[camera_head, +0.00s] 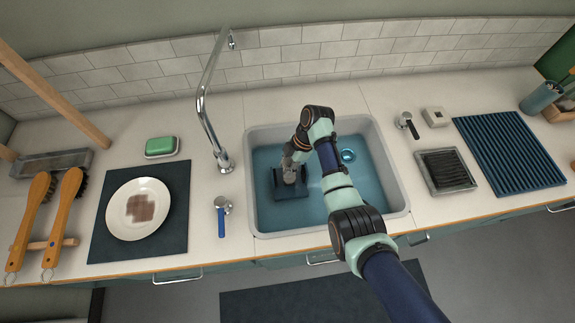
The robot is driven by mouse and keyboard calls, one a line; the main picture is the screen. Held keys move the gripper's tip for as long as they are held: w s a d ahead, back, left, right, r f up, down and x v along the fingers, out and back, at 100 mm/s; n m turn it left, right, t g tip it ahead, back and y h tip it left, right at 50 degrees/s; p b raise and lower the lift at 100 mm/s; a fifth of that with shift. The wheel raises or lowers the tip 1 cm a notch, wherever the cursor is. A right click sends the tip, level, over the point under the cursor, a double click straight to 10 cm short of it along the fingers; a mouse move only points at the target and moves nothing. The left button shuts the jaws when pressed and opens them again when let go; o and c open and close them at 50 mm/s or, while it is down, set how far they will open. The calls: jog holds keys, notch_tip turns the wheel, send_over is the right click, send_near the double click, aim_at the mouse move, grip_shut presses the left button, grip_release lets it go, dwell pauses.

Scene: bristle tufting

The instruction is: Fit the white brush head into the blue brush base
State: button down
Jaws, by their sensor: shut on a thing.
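My gripper (289,178) points down inside the left half of the sink. It is shut on a small pale piece, which looks like the white brush head, but the fingers hide most of it. A dark blue block (280,191), seemingly the blue brush base, lies on the sink floor directly under the fingertips. Whether the held piece touches the block or sits in it, I cannot tell at this size.
The sink's pale rim (252,200) surrounds the gripper. A tall faucet (202,105) stands left of the sink. A plate (118,215) and wooden-handled brushes (30,215) lie farther left. A dark brush tray (426,176) and ribbed blue mat (518,160) lie right.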

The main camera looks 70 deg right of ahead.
dwell(0.4)
jog(key=c, duration=0.7)
grip_release()
jog(key=v, duration=0.7)
jog(key=shift+s+r, duration=0.1)
jog(key=shift+r, duration=0.15)
